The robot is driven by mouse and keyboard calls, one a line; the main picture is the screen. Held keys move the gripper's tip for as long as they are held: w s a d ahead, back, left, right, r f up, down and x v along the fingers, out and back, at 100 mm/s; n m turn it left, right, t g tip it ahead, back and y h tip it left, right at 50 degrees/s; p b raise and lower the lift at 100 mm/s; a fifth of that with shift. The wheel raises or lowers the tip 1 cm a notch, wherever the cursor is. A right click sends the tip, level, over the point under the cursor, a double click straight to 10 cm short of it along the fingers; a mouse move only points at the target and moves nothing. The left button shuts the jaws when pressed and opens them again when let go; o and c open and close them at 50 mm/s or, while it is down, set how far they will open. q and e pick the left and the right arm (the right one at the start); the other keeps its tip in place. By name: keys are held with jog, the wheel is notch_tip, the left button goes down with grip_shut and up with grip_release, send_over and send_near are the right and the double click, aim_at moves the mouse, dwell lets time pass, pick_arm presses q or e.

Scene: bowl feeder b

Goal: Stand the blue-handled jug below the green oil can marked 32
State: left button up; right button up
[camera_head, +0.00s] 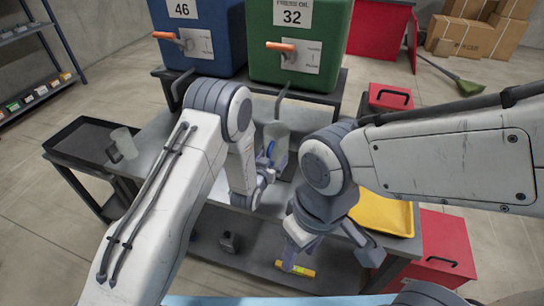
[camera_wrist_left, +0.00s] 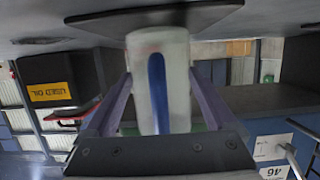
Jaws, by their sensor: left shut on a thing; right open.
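The green oil can (camera_head: 335,28) marked 32 stands on the raised rack, with an orange-handled tap and a bent spout pipe (camera_head: 284,98) hanging in front. My left gripper (camera_head: 266,168) is shut on the clear blue-handled jug (camera_head: 278,131), which is upright just below that pipe's end in the head view. In the left wrist view, which is upside down, the jug (camera_wrist_left: 178,75) is between the fingers, its blue handle towards the camera. Its base is near a dark plate (camera_wrist_left: 100,22); I cannot tell whether they touch. My right gripper (camera_head: 290,257) is open and empty.
The blue can (camera_head: 228,30) marked 46 stands left of the green one. Another clear jug (camera_head: 124,143) is at the dark left tray (camera_head: 82,135). A yellow tray (camera_head: 390,222) and red boxes (camera_head: 391,96) are right. A yellow item (camera_head: 300,270) lies on the lower shelf.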

pick_arm(q)
jog(key=shift+f, duration=0.2)
jog(key=o, duration=1.2)
jog(key=shift+c, duration=0.2)
jog(key=shift+r, duration=0.1)
